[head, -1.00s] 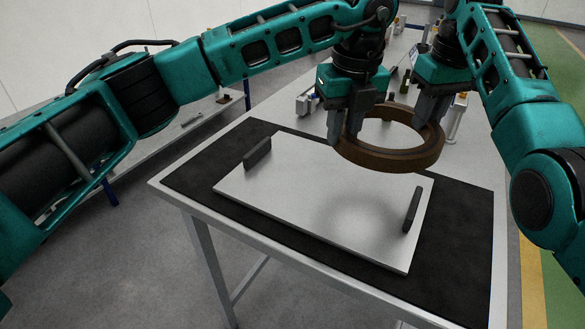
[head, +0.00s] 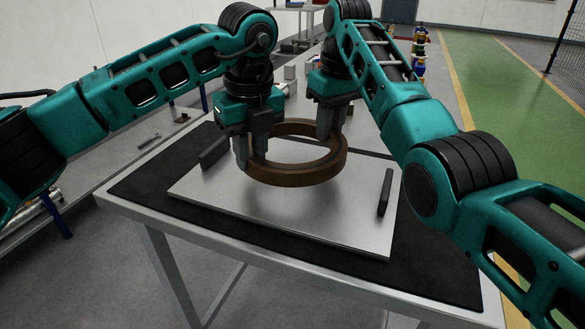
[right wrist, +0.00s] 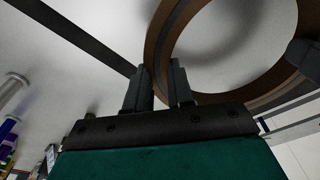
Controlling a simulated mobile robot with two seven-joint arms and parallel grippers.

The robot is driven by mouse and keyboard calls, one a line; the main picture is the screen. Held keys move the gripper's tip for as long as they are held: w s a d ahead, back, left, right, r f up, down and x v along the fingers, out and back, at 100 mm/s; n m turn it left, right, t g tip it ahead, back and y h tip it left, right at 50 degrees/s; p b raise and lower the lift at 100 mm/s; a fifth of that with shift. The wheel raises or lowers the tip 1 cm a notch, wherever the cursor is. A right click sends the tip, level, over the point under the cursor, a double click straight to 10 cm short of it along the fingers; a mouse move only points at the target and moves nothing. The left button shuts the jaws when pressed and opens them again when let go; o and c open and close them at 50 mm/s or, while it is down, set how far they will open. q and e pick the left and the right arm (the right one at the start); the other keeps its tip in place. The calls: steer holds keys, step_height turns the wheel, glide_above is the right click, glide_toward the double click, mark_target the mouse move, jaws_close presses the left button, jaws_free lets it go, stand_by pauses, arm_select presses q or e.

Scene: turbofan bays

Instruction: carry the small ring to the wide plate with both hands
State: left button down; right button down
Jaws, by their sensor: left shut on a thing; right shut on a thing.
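The small ring (head: 300,176) is a brown, thick-walled ring. It is held roughly level above the wide plate (head: 300,218), a flat silver plate with two dark upright handles. My left gripper (head: 254,160) is shut on the ring's left side. My right gripper (head: 330,130) is shut on its far right side. In the right wrist view the ring (right wrist: 166,35) passes between the fingers of my right gripper (right wrist: 158,82). The ring's shadow lies on the plate, with a gap between them.
The plate lies on a black mat (head: 150,192) on a metal table (head: 115,200). The dark handles (head: 214,151) and (head: 385,192) stand up at the plate's left and right. Small fittings stand on the bench behind. A green floor lane (head: 490,80) runs at the right.

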mark_target(253, 192)
arm_select(q)
steer(key=shift+w+a+f, duration=0.1)
steer(key=shift+w+a, duration=0.05)
steer(key=shift+a, duration=0.15)
arm_select(e)
steer(key=shift+d+f, duration=0.15)
steer(key=shift+d, duration=0.05)
